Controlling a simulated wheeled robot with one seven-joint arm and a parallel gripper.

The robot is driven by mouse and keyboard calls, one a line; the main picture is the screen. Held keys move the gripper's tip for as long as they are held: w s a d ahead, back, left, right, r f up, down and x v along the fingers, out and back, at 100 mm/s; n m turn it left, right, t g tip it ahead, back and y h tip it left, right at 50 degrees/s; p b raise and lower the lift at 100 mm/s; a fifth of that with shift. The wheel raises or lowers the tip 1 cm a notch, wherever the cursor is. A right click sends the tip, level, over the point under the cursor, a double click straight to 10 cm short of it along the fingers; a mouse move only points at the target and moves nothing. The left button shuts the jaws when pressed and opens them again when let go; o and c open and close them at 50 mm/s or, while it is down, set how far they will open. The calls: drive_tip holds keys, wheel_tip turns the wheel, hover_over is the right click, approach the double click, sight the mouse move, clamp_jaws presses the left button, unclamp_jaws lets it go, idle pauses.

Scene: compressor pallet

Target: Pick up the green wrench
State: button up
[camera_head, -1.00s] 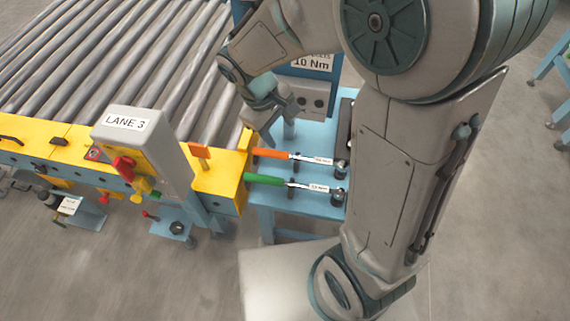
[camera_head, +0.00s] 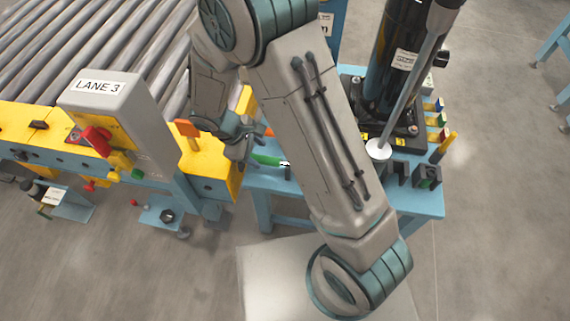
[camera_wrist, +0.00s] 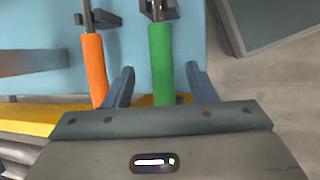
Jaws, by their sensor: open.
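The green wrench (camera_head: 266,160) lies on the blue table by the yellow conveyor end. In the head view only part of its green handle shows; my arm hides the rest. In the wrist view its green handle (camera_wrist: 161,62) runs up the picture toward a dark holder. My gripper (camera_head: 243,150) is at the handle's left end in the head view. In the wrist view my gripper (camera_wrist: 162,82) is open, with one finger on either side of the green handle in the picture. I cannot tell how far above it the fingers are.
An orange-handled wrench (camera_wrist: 94,66) lies beside the green one, close to my left finger in the wrist view. The yellow conveyor end (camera_head: 208,165) and the LANE 3 box (camera_head: 104,95) are on the left. A dark compressor (camera_head: 397,75) stands on the blue table (camera_head: 425,200).

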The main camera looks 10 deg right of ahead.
sight(265, 158)
drive_tip(key=b+x, duration=0.1)
drive_tip(key=x, duration=0.5)
drive_tip(key=shift+s+d+b, duration=0.1)
drive_tip(key=shift+s+b, duration=0.05)
drive_tip(key=shift+b, duration=0.15)
drive_tip(key=shift+r, duration=0.1)
clamp_jaws()
